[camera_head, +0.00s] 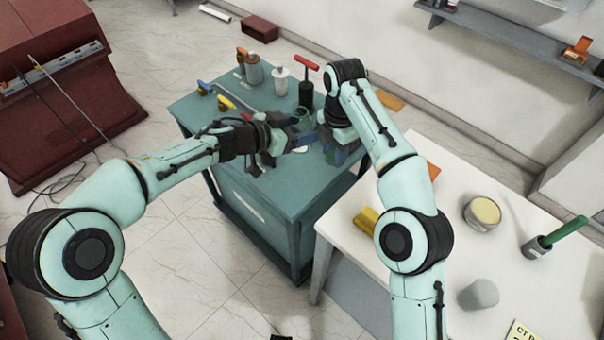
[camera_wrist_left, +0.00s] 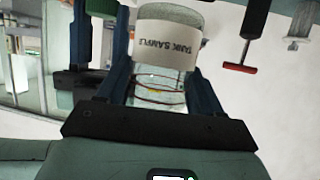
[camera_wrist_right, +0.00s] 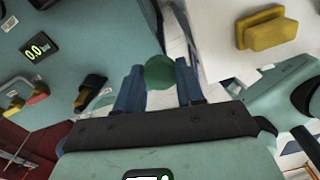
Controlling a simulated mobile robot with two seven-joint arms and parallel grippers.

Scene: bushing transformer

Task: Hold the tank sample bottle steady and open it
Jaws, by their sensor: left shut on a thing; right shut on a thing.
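The tank sample bottle (camera_wrist_left: 168,42) is clear glass with a white "TANK SAMPLE" label, upside down in the left wrist view. Clear rings of glass show at its top end. My left gripper (camera_head: 300,138) is shut on it; its fingers also show in the left wrist view (camera_wrist_left: 158,78). In the head view the grippers mostly hide the bottle. A round green cap (camera_wrist_right: 160,72) sits between the fingers of my right gripper (camera_wrist_right: 160,84), which is shut on it. The cap looks apart from the bottle, beside it in the left wrist view (camera_wrist_left: 100,7).
The teal cabinet (camera_head: 250,180) stands left of a white table (camera_head: 445,185). A red T-handled tool (camera_head: 307,65), a white bottle (camera_head: 281,82) and a grey can (camera_head: 253,72) stand behind the grippers. A yellow block (camera_head: 367,219) lies near the white table's left edge.

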